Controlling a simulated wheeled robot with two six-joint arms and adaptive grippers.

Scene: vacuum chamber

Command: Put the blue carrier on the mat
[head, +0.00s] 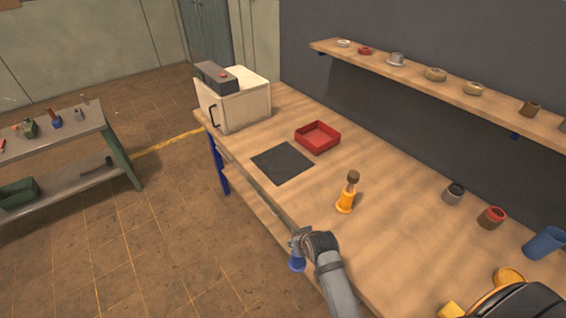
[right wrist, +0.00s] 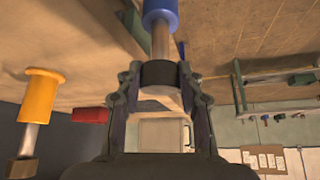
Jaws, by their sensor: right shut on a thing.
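The blue carrier (head: 297,263) has a blue base, a metal stem and a dark cap. My right gripper (head: 306,238) is shut on it near the table's front edge; the base appears against the floor just outside that edge. In the right wrist view the fingers (right wrist: 158,85) close around the dark cap, and the blue base (right wrist: 160,12) points away at the top. The dark square mat (head: 283,163) lies bare on the table, farther back and left of the gripper. My left gripper is not in view.
An orange carrier (head: 345,201) stands upright between gripper and red tray (head: 318,138). A white chamber (head: 241,106) stands at the table's far end. Cups, including a blue one (head: 543,243), are at right under a shelf (head: 455,90). A side bench (head: 60,135) stands left.

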